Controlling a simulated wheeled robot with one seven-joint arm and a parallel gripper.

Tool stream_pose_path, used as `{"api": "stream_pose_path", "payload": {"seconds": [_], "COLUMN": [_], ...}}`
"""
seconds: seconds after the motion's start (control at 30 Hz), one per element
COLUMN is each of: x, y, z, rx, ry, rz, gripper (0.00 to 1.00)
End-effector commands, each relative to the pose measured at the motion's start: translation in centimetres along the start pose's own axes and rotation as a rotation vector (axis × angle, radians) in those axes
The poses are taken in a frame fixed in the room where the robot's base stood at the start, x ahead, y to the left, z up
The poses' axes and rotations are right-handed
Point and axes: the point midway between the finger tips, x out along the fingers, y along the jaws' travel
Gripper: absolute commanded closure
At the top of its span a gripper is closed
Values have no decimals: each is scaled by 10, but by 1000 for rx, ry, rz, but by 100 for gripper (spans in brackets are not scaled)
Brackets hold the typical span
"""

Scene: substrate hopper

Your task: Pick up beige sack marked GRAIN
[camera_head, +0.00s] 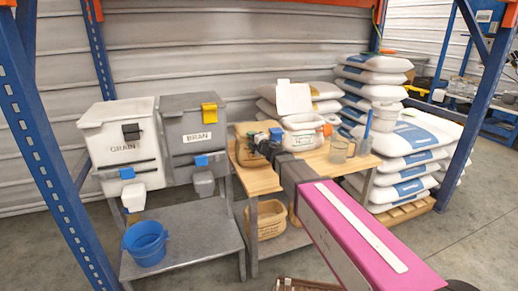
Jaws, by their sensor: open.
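A beige, tan sack-like thing (243,158) stands at the left end of the wooden table. Its front is partly hidden by my gripper, and I cannot read a GRAIN marking on it. My gripper (262,142) is dark, open, and reaches in from the right at the sack's upper part. I cannot tell whether its fingers are around the sack or only in front of it. The word GRAIN shows on the white hopper (122,165) at the left.
The wooden table (318,168) also bears a labelled white tub (303,138) and a clear jug (341,149). A grey BRAN hopper (196,150), blue bucket (147,243) on a grey bench (205,238), and stacked white sacks (402,167) stand around. A blue rack post (45,130) is at left.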

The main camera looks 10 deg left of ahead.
Motion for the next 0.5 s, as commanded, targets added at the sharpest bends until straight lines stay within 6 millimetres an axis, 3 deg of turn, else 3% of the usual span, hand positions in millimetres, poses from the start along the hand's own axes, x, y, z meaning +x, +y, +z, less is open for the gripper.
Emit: {"api": "stream_pose_path", "payload": {"seconds": [0.07, 0.27, 0.3, 0.43, 0.5], "x": [9, 9, 8, 8, 8], "y": [0, 0, 0, 0, 0], "z": [1, 0, 0, 0, 0], "rx": [0, 0, 0, 0, 0], "ry": [-1, -1, -1, -1, -1], "rz": [0, 0, 0, 0, 0], "gripper": [55, 55, 59, 100, 100]}}
